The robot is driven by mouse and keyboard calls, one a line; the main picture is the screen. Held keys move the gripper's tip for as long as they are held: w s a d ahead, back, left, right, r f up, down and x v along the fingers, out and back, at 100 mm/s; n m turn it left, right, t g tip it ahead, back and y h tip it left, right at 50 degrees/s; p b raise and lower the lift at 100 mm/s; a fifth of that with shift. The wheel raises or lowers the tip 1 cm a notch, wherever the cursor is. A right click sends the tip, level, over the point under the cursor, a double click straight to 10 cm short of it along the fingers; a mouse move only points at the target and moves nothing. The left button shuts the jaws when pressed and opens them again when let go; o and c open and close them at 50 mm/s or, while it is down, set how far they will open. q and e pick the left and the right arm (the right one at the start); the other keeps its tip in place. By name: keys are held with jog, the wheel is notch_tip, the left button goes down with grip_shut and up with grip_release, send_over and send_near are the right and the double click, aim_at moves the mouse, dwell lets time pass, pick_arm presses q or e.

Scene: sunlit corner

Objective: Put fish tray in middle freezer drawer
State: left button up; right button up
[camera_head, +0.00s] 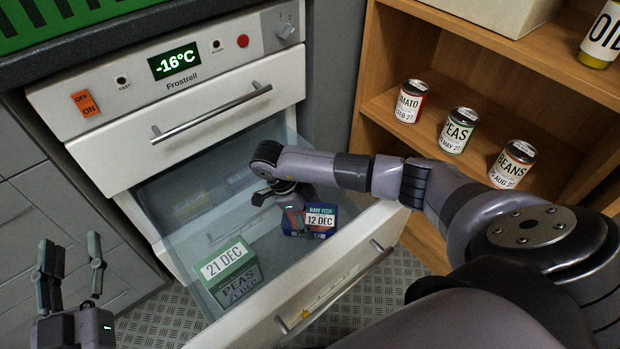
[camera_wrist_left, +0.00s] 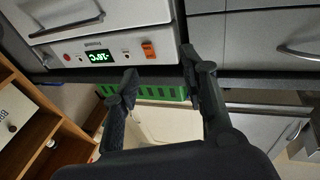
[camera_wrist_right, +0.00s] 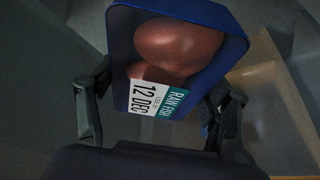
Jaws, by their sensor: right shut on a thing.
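The fish tray (camera_head: 295,228) is a blue tray with reddish contents and a "RAW FISH 12 DEC" label. It is inside the pulled-out middle freezer drawer (camera_head: 345,275), toward its right end. My right gripper (camera_head: 283,195) reaches down into the drawer and is shut on the tray. In the right wrist view the fish tray (camera_wrist_right: 180,60) sits between the two fingers. I cannot tell whether the tray touches the drawer floor. My left gripper (camera_head: 72,262) is open and empty at the lower left, outside the drawer.
A green-labelled peas box (camera_head: 235,275) dated 21 DEC stands in the drawer's front left. Dim packages lie further back. The closed upper drawer (camera_head: 190,125) is above. A wooden shelf (camera_head: 400,145) with several cans stands at the right, close to my right arm.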

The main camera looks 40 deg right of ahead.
aim_at(310, 224)
notch_tip(310, 224, down, 3)
jog(key=shift+f+b, duration=0.1)
jog(key=shift+b, duration=0.4)
pick_arm(q)
jog(key=r+t, duration=0.1)
jog(key=r, duration=0.1)
jog(key=s+r+t+h, duration=0.1)
jog(key=r+t, duration=0.1)
jog(key=r, duration=0.1)
jog(key=shift+s+d, duration=0.15)
jog(key=shift+d, duration=0.05)
pick_arm(e)
jog(key=shift+f, duration=0.1)
jog(key=shift+f, duration=0.1)
jog(key=o, duration=1.5)
pick_arm(q)
jog(key=shift+s+r, duration=0.15)
jog(key=shift+r, duration=0.1)
